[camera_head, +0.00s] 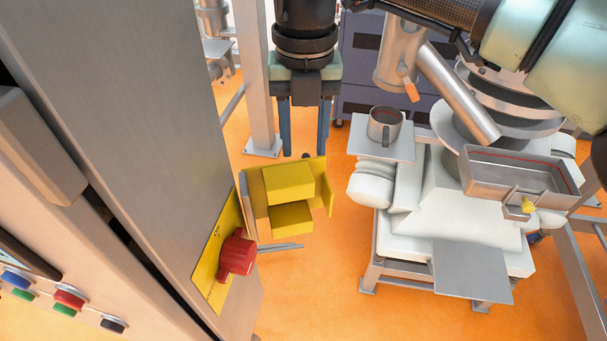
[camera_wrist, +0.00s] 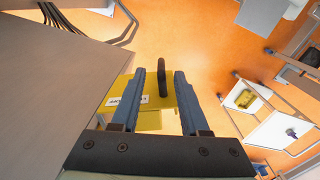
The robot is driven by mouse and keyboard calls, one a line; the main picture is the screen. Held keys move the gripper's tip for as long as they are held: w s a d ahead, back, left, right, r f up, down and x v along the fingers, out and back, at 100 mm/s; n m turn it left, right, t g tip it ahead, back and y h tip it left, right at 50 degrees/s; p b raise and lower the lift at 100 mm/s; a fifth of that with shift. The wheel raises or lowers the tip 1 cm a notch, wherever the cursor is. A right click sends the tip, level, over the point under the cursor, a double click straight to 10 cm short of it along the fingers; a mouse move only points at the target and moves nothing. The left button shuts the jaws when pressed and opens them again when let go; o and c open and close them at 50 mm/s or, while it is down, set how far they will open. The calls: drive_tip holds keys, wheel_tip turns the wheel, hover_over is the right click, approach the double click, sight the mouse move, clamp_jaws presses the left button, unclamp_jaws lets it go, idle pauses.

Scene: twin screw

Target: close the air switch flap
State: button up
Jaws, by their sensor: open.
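The yellow air switch box (camera_head: 290,182) is mounted on the side of the grey cabinet. Its yellow flap (camera_head: 323,195) stands open at its right side. In the wrist view, a yellow panel with a white label (camera_wrist: 140,101) shows beyond and between the fingers. A black handle (camera_wrist: 162,78) stands up from it. My gripper (camera_head: 305,152) points down just above the box, its two blue fingers apart. In the wrist view, my gripper (camera_wrist: 160,74) is open, with the handle seen between its fingers. I cannot tell whether they touch it.
The grey cabinet (camera_head: 140,110) rises close on the left, with a red rotary switch (camera_head: 237,255) in front of the box. A metal post (camera_head: 259,80) stands behind. A white machine with metal trays (camera_head: 520,172) is at right. Orange floor is clear between.

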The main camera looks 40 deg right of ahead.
drive_tip(key=f, duration=0.1)
drive_tip(key=f+b, duration=0.1)
drive_tip(key=f, duration=0.1)
drive_tip(key=f+b, duration=0.1)
drive_tip(key=shift+s+f, duration=0.3)
drive_tip(key=shift+s, duration=0.05)
drive_tip(key=shift+w+f, duration=0.2)
drive_tip(key=shift+f, duration=0.05)
drive_tip(key=shift+r, duration=0.1)
clamp_jaws()
idle(0.8)
